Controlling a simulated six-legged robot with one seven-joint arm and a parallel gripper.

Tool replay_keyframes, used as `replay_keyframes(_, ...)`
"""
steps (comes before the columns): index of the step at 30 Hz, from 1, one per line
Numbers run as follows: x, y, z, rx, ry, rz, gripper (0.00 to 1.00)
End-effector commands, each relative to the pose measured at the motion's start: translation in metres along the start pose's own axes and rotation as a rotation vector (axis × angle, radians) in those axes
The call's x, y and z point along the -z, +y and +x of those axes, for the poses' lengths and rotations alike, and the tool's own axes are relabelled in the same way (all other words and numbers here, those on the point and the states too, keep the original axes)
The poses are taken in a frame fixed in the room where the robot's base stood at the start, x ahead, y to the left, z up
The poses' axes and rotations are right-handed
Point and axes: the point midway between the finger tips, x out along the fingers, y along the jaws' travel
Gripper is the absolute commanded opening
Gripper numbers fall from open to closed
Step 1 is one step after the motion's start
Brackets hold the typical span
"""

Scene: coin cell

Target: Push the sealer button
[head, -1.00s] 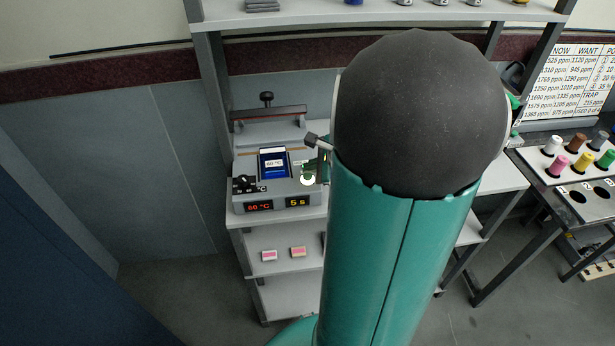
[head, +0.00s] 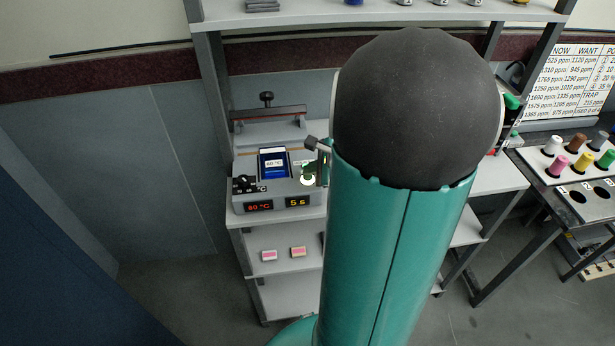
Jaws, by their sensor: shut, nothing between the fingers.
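The sealer (head: 280,206) is a grey machine on the shelf unit at centre left in the head view, with a raised dark-edged bar at its back. Its round white button (head: 307,180) is at the right of its top, partly beside my gripper. My gripper (head: 315,147) is shut and empty, just above and right of the button. My own arm hides most of the gripper, and I cannot tell whether it touches the button. A blue pouch (head: 273,163) with a white label lies on the sealer.
A black dial (head: 244,183) and two lit displays (head: 258,206) are on the sealer's front. A table (head: 578,205) with coloured spools stands at right. Bare floor shows at lower left.

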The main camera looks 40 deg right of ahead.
Motion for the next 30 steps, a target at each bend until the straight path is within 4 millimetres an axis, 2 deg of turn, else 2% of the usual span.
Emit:
replay_keyframes(10, 0.001, 0.001, 0.001, 0.0, 0.0, 0.0, 0.0)
replay_keyframes(21, -0.008, -0.008, -0.011, 0.001, 0.0, -0.001, 0.0)
replay_keyframes(30, -0.009, -0.009, -0.013, 0.0, 0.0, 0.001, 0.0)
